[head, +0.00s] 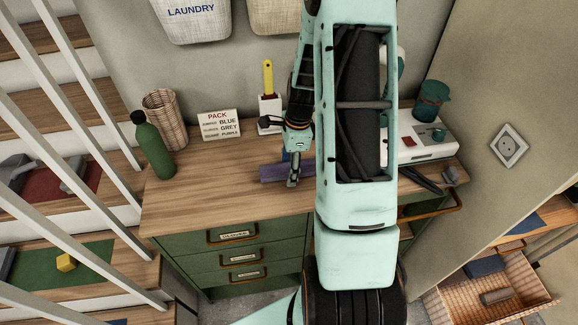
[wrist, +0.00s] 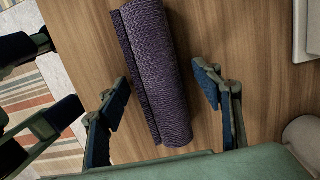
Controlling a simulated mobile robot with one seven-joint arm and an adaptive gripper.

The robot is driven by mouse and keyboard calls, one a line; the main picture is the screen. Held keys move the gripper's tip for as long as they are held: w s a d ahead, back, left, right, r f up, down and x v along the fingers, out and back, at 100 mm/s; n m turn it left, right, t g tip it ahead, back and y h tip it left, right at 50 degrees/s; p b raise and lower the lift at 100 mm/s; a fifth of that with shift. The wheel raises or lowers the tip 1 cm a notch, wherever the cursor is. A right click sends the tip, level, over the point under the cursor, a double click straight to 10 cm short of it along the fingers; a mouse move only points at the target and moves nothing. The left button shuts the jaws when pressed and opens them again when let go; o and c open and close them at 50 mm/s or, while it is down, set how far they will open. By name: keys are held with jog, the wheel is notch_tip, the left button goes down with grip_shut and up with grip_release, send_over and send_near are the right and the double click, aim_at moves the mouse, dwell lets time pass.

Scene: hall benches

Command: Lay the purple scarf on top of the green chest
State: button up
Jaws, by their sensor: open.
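The purple scarf (head: 272,173) is a knitted roll. It appears to lie on the wooden top (head: 215,190) of the green chest (head: 205,267), a drawer unit with labelled drawers, near its front edge. My gripper (head: 292,172) is low over the top, at the scarf's right part. In the wrist view, the scarf (wrist: 155,65) runs between the two fingers of my open gripper (wrist: 160,100), with gaps on both sides. My arm hides part of the chest and its top in the head view.
A green bottle (head: 153,147), a wicker basket (head: 165,118), a packing sign (head: 219,125) and a white holder with a yellow-handled tool (head: 269,108) stand behind. A white device (head: 420,145) and dark jar (head: 431,98) are at right. The top's front left is clear.

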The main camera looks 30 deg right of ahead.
jog(key=shift+r, duration=0.1)
notch_tip(320, 180, up, 12)
jog(key=d, duration=0.1)
jog(key=shift+s+d, duration=0.15)
jog(key=shift+s, duration=0.05)
dwell(0.7)
